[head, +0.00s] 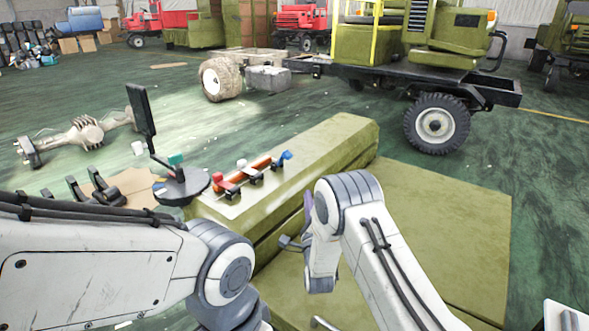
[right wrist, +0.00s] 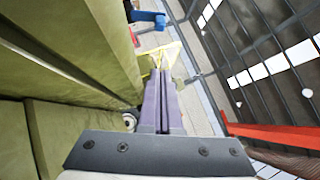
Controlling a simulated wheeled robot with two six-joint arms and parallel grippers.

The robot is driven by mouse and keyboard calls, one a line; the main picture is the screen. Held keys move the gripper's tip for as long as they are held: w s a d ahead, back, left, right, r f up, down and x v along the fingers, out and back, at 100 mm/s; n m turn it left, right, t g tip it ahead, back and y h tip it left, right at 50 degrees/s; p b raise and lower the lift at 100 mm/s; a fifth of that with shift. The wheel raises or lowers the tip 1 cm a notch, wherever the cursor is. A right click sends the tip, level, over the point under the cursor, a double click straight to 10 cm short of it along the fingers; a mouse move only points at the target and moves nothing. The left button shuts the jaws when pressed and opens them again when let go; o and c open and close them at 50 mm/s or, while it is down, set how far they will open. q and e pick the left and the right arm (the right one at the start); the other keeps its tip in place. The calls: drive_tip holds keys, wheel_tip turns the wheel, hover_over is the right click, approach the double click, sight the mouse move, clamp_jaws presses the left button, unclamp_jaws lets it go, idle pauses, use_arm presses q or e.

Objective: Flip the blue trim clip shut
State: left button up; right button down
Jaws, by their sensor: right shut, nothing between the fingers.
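The blue trim clip (head: 286,156) is at the far right end of a row of clips along an orange bar (head: 257,164) on the olive block. Its blue part stands up above a dark base; its exact angle is too small to tell. My left gripper is out of view.
Two red clips (head: 226,187) sit left of the blue one. A dark round stand (head: 182,187) with a tall black panel (head: 140,108) is at the block's left end. The olive block (head: 330,150) rises beside my right gripper. A truck chassis stands behind.

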drive_tip(key=x, duration=0.4)
drive_tip(key=a+x, duration=0.1)
drive_tip(key=x, duration=0.3)
drive_tip(key=a+x, duration=0.1)
drive_tip(key=x, duration=0.3)
drive_tip(key=shift+s+r, duration=0.1)
drive_tip(key=shift+r, duration=0.2)
drive_tip(key=shift+w+a+r, duration=0.15)
drive_tip(key=shift+w+a, duration=0.2)
drive_tip(key=shift+a, duration=0.05)
drive_tip(key=shift+r, duration=0.15)
